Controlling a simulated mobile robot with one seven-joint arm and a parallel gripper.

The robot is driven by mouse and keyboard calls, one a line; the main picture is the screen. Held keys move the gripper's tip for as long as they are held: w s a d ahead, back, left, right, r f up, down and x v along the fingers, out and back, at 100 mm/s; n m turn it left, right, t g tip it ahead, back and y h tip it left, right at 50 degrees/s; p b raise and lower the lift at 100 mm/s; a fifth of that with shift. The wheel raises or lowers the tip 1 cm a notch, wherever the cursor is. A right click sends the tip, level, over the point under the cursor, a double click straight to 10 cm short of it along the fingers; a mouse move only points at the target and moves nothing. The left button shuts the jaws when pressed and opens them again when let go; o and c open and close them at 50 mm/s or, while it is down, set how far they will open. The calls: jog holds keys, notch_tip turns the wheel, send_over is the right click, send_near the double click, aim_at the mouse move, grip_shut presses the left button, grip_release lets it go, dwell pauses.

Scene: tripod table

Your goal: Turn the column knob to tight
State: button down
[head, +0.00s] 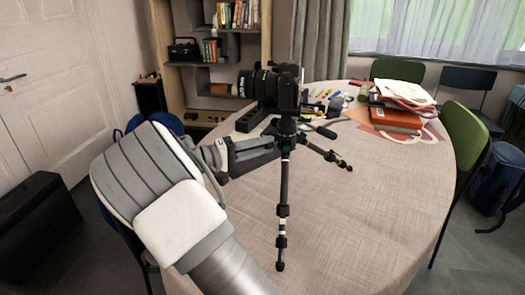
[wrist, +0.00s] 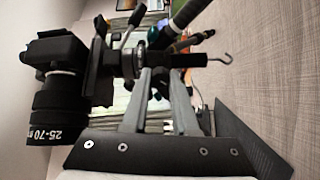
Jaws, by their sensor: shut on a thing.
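The black tripod (head: 283,190) stands on the round cloth-covered table, with a black camera (head: 288,93) and its long lens on top. In the wrist view the scene lies sideways, with the camera (wrist: 55,50) at left and the tripod column (wrist: 188,60) with its end hook towards the right. My gripper (head: 278,145) reaches in from the left, just below the tripod head. In the wrist view my gripper (wrist: 156,76) has its two grey fingers close together at the column, shut on the column knob. The knob is mostly hidden by the fingers, and its turn cannot be read.
Books and papers (head: 400,115) lie at the table's back right, with small items (head: 330,98) behind the tripod. The tablecloth's front and right (head: 370,200) are clear. Chairs surround the table.

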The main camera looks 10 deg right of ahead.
jog(key=shift+m, duration=0.4)
jog(key=c, duration=0.7)
grip_release()
jog(key=shift+a, duration=0.1)
jog(key=p+v, duration=0.3)
jog(key=v, duration=1.4)
jog(key=shift+s+a, duration=0.1)
jog(key=shift+a, duration=0.05)
